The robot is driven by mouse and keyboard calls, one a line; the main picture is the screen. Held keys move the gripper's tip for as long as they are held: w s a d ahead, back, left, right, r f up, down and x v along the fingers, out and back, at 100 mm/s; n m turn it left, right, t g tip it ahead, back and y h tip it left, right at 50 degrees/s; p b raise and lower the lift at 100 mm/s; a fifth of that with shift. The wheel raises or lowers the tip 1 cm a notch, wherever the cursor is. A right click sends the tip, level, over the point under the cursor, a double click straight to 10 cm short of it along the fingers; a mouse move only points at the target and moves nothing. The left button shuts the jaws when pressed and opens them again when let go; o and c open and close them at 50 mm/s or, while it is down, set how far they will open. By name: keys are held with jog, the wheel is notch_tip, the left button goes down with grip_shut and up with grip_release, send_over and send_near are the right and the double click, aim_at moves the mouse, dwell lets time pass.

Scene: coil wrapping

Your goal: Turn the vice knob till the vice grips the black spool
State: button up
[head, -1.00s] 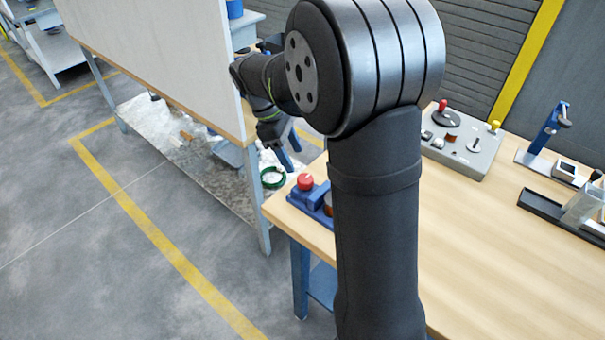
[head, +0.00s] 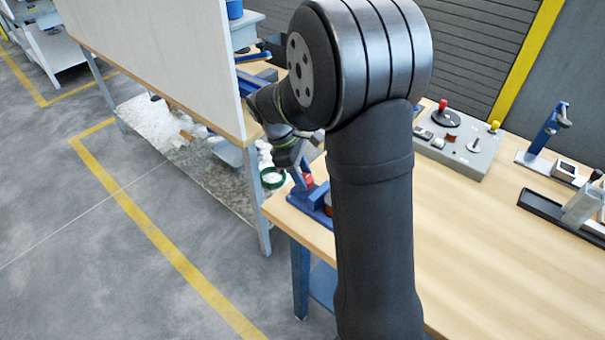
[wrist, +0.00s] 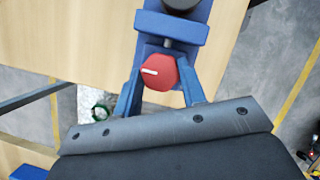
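The red knob (wrist: 158,72) with a white line sits at the end of the blue vice (wrist: 172,28) in the wrist view. My gripper (wrist: 160,78) is open, with one blue finger on each side of the knob. A small gap shows at the left finger; I cannot tell whether the right one touches. The black spool (wrist: 182,3) is cut off by the top edge, beyond the vice's blue jaw plate. In the head view my gripper (head: 299,178) partly covers the knob (head: 308,181); the vice (head: 312,200) is at the bench's left corner, and my arm hides the spool.
A grey control box (head: 462,143) with knobs stands at the back of the wooden bench (head: 490,250). A blue stand (head: 548,130) and a black tray (head: 545,207) are at the right. A white panel (head: 160,55) rises left of my arm. The bench's middle is clear.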

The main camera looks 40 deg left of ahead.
jog(key=shift+m, duration=0.3)
jog(key=shift+c, duration=0.4)
jog(key=m+g, duration=0.1)
jog(key=m, duration=0.2)
jog(key=shift+w+m+g, duration=0.2)
jog(key=shift+m+g, duration=0.2)
jog(key=m+g, duration=0.1)
jog(key=m, duration=0.3)
jog(key=shift+w+m+g, duration=0.15)
jog(key=shift+m+g, duration=0.15)
jog(key=shift+g, duration=0.1)
jog(key=m+g+y, duration=0.1)
jog(key=m, duration=0.3)
jog(key=shift+w+d, duration=0.1)
jog(key=m+g+y, duration=0.1)
jog(key=m, duration=0.4)
jog(key=shift+d, duration=0.1)
jog(key=shift+m+g+y, duration=0.3)
jog(key=o, duration=1)
